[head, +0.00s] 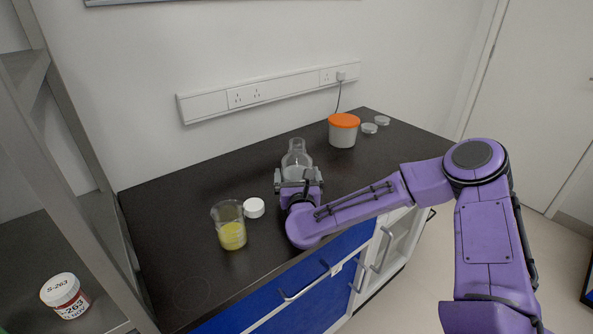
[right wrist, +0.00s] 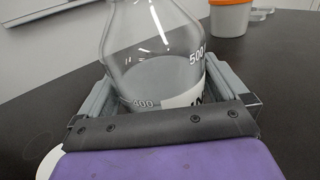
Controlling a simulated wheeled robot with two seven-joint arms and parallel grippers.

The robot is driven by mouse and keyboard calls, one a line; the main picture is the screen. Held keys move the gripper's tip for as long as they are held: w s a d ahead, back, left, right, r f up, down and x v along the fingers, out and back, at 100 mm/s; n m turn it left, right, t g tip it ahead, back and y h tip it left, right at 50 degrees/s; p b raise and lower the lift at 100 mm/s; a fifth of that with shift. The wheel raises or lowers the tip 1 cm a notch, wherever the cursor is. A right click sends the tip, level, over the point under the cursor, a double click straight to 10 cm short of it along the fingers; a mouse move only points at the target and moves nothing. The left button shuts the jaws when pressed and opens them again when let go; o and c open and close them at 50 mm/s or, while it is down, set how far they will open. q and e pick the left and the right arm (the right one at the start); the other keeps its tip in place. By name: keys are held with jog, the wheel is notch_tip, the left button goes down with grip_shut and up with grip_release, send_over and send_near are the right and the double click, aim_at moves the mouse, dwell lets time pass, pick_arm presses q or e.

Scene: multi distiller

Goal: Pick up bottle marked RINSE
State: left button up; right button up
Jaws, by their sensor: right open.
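A clear glass bottle (head: 297,157) with a narrow neck stands upright on the dark bench. In the right wrist view the bottle (right wrist: 155,50) has white 400 and 500 marks and a white label, mostly hidden behind my gripper; I cannot read RINSE on it. My right gripper (head: 297,180) is open, with one finger on each side of the bottle's body. In the right wrist view the right gripper (right wrist: 157,88) straddles the bottle; contact is hard to tell. My left gripper is not in view.
A beaker of yellow liquid (head: 231,232) and a white cap (head: 254,207) are left of my right gripper. An orange-lidded tub (head: 343,133) and two small dishes (head: 369,128) stand farther back. A jar marked S-263 (head: 66,297) sits on the left shelf. The bench's (head: 168,215) left part is clear.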

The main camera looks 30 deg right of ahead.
jog(key=shift+w+d, duration=0.15)
jog(key=shift+w, duration=0.15)
jog(key=c, duration=1.3)
jog(key=shift+r, duration=0.1)
jog(key=shift+c, duration=0.2)
